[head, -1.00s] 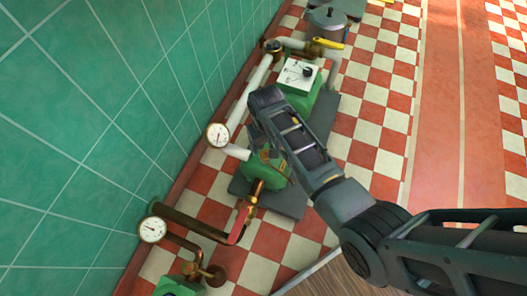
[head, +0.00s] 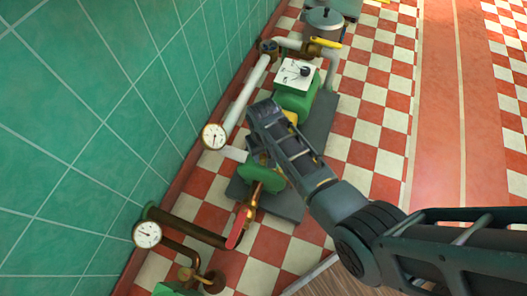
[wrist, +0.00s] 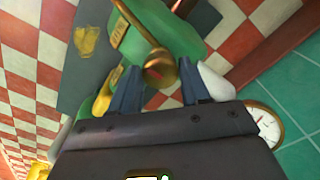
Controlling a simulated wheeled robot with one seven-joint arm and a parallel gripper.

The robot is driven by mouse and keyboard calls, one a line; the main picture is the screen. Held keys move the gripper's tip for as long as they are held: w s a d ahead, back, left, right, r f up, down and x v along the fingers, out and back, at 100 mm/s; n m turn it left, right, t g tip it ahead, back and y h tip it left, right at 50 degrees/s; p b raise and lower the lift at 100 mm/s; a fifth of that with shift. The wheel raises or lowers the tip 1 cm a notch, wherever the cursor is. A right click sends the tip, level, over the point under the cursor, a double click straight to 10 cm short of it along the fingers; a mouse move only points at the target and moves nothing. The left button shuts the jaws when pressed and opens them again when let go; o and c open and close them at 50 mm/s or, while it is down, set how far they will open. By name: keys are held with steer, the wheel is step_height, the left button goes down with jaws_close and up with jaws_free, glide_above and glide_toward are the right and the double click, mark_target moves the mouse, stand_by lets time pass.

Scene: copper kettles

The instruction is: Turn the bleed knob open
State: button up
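The green pump (head: 262,172) stands on a dark base plate beside the tiled wall. My gripper (head: 262,120) is over it, reaching in from the right, and its fingers are hard to make out in the head view. In the wrist view my gripper (wrist: 160,92) has its two blue-grey fingers apart. A rounded brass piece (wrist: 160,69) on a brass stem shows between and just beyond the fingertips. It may be the bleed knob, but I cannot tell for sure, nor whether the fingers touch it. The green pump body (wrist: 190,38) is behind it.
A red lever (head: 238,226) sits on the brass pipe below the pump. Pressure gauges (head: 214,136) (head: 147,234) and a white pipe (head: 246,95) run along the wall. The green motor (head: 297,98) is just above my gripper. Checkered floor (head: 375,125) at right is clear.

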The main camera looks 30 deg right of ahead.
steer(key=c, duration=0.6)
steer(key=shift+n, duration=0.3)
steer(key=shift+d+r+n+p, duration=0.1)
steer(key=shift+r+n+p, duration=0.05)
steer(key=shift+n+p, duration=0.7)
steer(key=n+p, duration=0.1)
steer(key=n, duration=0.2)
steer(key=shift+n, duration=0.35)
steer(key=n+p, duration=0.2)
steer(key=n, duration=0.4)
steer(key=n+p, duration=0.1)
steer(key=n, duration=0.4)
steer(key=shift+n, duration=0.4)
